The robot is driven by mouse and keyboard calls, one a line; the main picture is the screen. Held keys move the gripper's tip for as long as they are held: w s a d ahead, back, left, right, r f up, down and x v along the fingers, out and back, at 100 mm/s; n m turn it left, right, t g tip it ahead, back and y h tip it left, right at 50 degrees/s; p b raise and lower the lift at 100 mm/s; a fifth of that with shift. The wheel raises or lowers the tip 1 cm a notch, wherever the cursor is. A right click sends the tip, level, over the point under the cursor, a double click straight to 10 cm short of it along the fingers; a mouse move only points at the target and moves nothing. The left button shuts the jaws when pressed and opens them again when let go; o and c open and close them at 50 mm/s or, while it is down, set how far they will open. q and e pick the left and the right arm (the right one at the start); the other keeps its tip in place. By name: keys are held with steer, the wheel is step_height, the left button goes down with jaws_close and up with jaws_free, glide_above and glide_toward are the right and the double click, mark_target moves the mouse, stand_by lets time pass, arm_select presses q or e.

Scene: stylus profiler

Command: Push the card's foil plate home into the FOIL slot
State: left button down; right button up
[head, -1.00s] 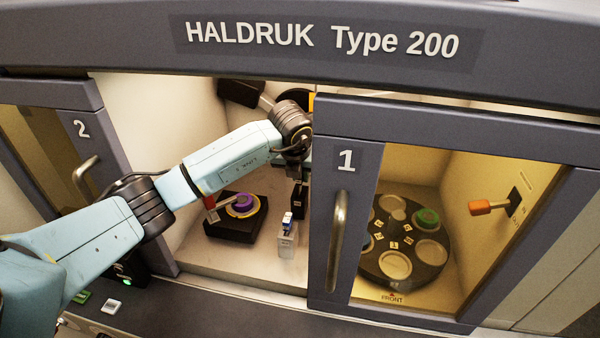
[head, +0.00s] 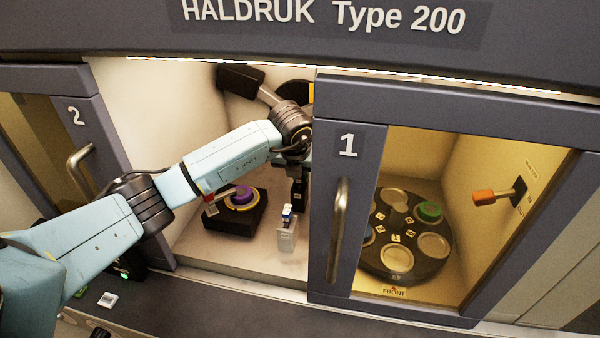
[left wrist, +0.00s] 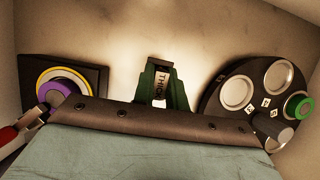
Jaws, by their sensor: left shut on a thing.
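My left gripper (head: 298,192) is inside the open chamber in the head view, pointing down, with its fingertips mostly dark and hard to make out. In the left wrist view, a white strip reading THICK (left wrist: 162,82) shows between two dark green side pieces. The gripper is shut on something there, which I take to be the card. The foil plate and a FOIL mark cannot be made out. A small clear block with a blue and white top (head: 287,234) stands on the chamber floor just below the gripper. My right gripper is not in view.
A black base with a purple and yellow knob (head: 238,199) stands left of the gripper. Door 1 (head: 343,215) is close on the right, with a round carousel (head: 409,262) and an orange-handled lever (head: 485,197) behind its glass. The chamber floor is clear in front.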

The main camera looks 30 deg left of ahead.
arm_select(q)
steer(key=c, duration=1.3)
jaws_free()
steer(key=shift+c, duration=0.2)
steer(key=shift+c, duration=0.3)
steer(key=shift+s+d+r+p, duration=0.1)
steer(key=shift+r+p, duration=2.05)
steer(key=shift+r, duration=1.55)
steer(key=shift+r, duration=0.1)
